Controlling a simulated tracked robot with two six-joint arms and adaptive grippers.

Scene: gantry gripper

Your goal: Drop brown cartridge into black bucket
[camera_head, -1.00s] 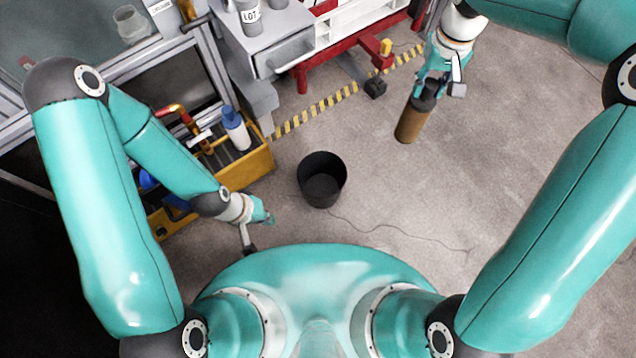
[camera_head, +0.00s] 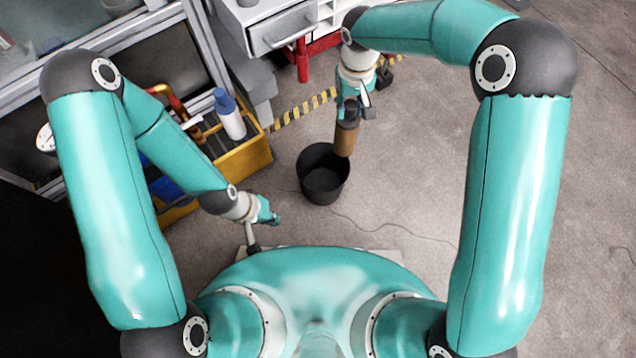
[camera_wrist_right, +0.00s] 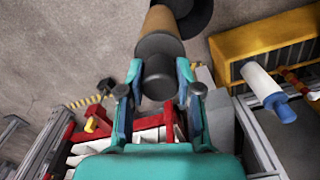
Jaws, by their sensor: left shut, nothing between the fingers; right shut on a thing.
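The brown cartridge (camera_head: 346,138) hangs from my right gripper (camera_head: 349,112), which is shut on its dark end cap. In the head view its lower end overlaps the upper right rim of the black bucket (camera_head: 323,190); I cannot tell its height above it. In the right wrist view the dark cap (camera_wrist_right: 160,64) sits between the fingers of the right gripper (camera_wrist_right: 158,85), the brown body (camera_wrist_right: 160,20) extends away, and part of the bucket (camera_wrist_right: 195,14) shows behind it. My left gripper (camera_head: 268,214) is shut and empty, left of the bucket.
A yellow tool tray (camera_head: 256,158) with a white, blue-capped bottle (camera_head: 229,115) stands left of the bucket. A grey drawer cabinet (camera_head: 280,32) and yellow-black floor tape (camera_head: 300,108) are behind. A thin crack runs across the floor. Open floor lies right of the bucket.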

